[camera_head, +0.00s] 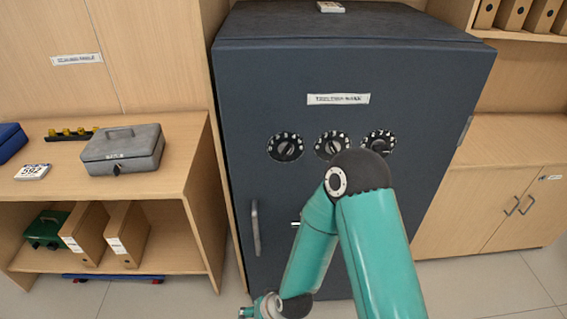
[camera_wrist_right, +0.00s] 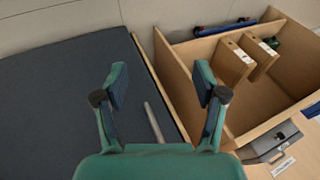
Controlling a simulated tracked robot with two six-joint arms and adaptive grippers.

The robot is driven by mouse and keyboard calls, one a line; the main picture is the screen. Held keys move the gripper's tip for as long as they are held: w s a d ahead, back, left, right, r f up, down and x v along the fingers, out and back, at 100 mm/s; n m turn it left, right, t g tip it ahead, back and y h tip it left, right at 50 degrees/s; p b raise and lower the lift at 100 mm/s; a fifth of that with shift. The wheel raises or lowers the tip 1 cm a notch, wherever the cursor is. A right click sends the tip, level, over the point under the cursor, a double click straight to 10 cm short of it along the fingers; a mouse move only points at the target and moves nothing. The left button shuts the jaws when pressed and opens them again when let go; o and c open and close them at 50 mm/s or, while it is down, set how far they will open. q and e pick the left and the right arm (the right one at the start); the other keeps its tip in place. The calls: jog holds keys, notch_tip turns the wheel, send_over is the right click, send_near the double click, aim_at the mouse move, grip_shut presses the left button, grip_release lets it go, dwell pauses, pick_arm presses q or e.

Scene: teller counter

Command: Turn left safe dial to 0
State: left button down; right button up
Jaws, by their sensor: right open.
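The dark grey safe (camera_head: 340,75) stands in the middle of the head view with three round black dials in a row. The left dial (camera_head: 285,147) is fully visible; its numerals are too small to read. The middle dial (camera_head: 332,146) and right dial (camera_head: 379,142) show just above my right arm's elbow. My right gripper (camera_wrist_right: 160,88) is open and empty in the right wrist view, low in front of the safe and well below the left dial. The safe's door handle (camera_head: 256,228) also shows between the fingers in the wrist view (camera_wrist_right: 153,122). My left gripper is out of view.
A grey cash box (camera_head: 122,152) sits on the wooden shelf unit (camera_head: 180,180) to the left. Wooden cabinets (camera_head: 500,200) stand to the right. My right arm covers part of the safe door. The door's left part is clear.

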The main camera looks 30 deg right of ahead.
aim_at(287, 155)
jog(key=w+d+r+m+t+h+b, duration=0.25)
jog(key=w+r+m+t, duration=0.2)
jog(key=r, duration=0.35)
jog(key=w+d+r+m+t+h+b, duration=0.2)
jog(key=w+d+r+m+t+b, duration=0.15)
jog(key=w+r+m, duration=0.3)
jog(key=s+d+r+m+t+h+b, duration=0.1)
jog(key=s+d+r+m+h+b, duration=0.2)
jog(key=r+m, duration=0.45)
jog(key=s+d+r+m+t+h+b, duration=0.2)
jog(key=s+d+r+m+h, duration=0.15)
jog(key=r+m+h, duration=0.35)
pick_arm(q)
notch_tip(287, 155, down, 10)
jog(key=p, duration=0.2)
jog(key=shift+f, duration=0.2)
pick_arm(e)
jog(key=w+d+y, duration=0.1)
jog(key=w+d, duration=0.2)
jog(key=w, duration=0.2)
jog(key=w+d+n+y, duration=0.1)
jog(key=w+d, duration=0.2)
jog(key=w, duration=0.1)
jog(key=w+d+r+y, duration=0.1)
jog(key=w+d, duration=0.2)
jog(key=w, duration=0.2)
jog(key=shift+w+d, duration=0.15)
jog(key=shift+w, duration=0.15)
jog(key=shift+c, duration=0.2)
